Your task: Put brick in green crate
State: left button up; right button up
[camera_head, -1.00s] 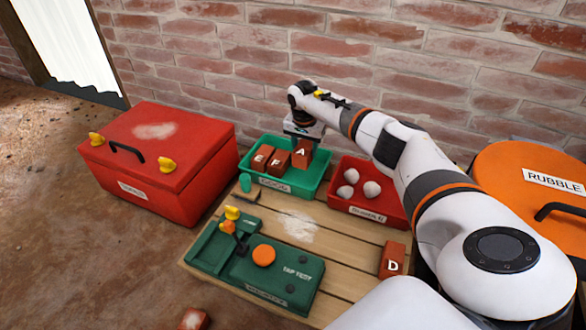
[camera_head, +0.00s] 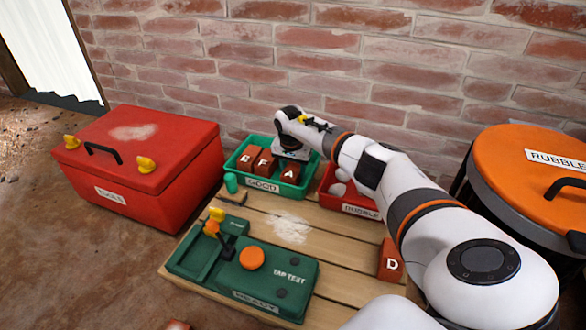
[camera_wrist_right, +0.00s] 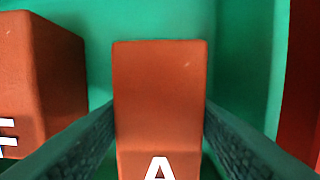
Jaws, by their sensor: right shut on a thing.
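The brick marked A (camera_head: 289,172) is inside the green crate (camera_head: 262,186), which is labelled GOOD. My right gripper (camera_head: 291,157) reaches down into the crate and is shut on this brick. In the right wrist view the brick marked A (camera_wrist_right: 160,100) stands between the two fingers, with the green crate floor and wall around it. Two more bricks, E (camera_head: 247,159) and F (camera_head: 265,163), stand in the crate to its left. Whether brick A touches the crate floor cannot be told. My left gripper is not in view.
A red crate (camera_head: 358,209) with pale lumps stands right of the green crate, partly behind my arm. Brick D (camera_head: 390,260) is on the pallet's right. A green tap-test device (camera_head: 243,265), red toolbox (camera_head: 150,160) and orange-lidded rubble bin (camera_head: 530,170) surround it.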

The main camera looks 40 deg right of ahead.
aim_at(291, 171)
jog(key=o, duration=1.3)
jog(key=shift+o, duration=0.2)
notch_tip(291, 171, up, 12)
jog(key=a+p, duration=0.1)
jog(key=p, duration=0.8)
jog(key=shift+s+a+p, duration=0.15)
jog(key=shift+s+p, duration=0.2)
jog(key=shift+p, duration=0.05)
